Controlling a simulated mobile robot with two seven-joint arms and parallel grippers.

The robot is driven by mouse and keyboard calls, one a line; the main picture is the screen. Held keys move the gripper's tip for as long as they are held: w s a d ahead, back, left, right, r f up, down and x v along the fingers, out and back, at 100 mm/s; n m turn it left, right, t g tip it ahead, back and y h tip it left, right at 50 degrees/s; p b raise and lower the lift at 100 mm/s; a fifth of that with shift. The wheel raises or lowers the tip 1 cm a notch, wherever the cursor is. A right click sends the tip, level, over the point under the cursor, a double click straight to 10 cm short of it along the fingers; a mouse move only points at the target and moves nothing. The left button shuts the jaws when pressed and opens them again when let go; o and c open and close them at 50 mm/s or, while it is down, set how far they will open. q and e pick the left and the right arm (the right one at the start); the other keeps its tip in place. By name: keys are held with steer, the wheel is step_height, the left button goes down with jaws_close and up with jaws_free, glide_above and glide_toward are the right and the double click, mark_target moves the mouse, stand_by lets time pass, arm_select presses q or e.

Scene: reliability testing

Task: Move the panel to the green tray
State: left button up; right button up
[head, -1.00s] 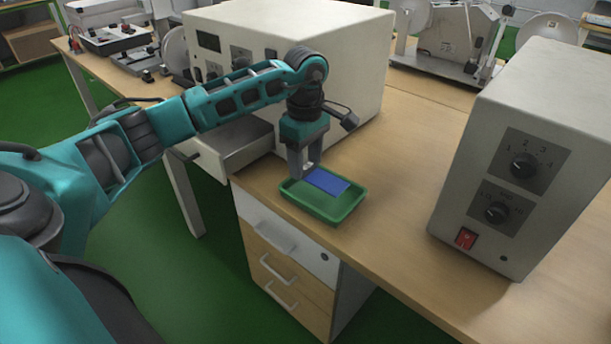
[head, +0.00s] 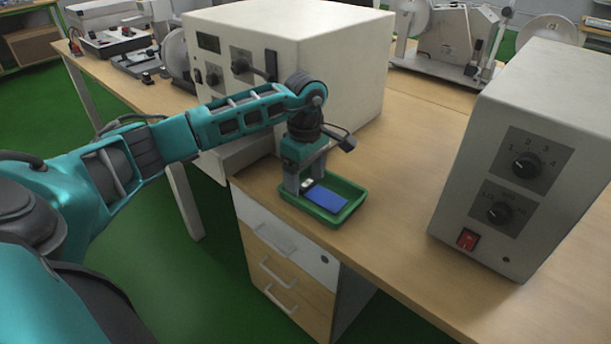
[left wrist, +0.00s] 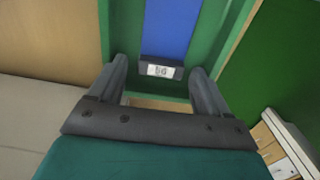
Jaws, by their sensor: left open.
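The blue panel (head: 327,200) lies in the green tray (head: 350,205) near the table's front edge. In the left wrist view the blue panel (left wrist: 168,30) has a dark end piece with a pale label marked with digits (left wrist: 160,70). The green tray's wall (left wrist: 122,30) shows beside it there. My left gripper (head: 304,188) is over the tray's left part, its fingers pointing down. In the left wrist view my left gripper (left wrist: 160,82) is open, its fingers apart on either side of the panel's labelled end. My right gripper is in neither view.
A large pale box (head: 330,50) with knobs stands behind the tray. Another box (head: 530,140) with two dials and a red switch stands at the right. Wooden tabletop (head: 400,180) is clear between them. Drawers (head: 285,265) are below the tray.

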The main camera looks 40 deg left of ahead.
arm_select(q)
steer(key=shift+r, duration=0.2)
step_height(320, 180, up, 12)
steer(key=p, duration=0.2)
steer(key=shift+f, duration=0.1)
stand_by(0.6)
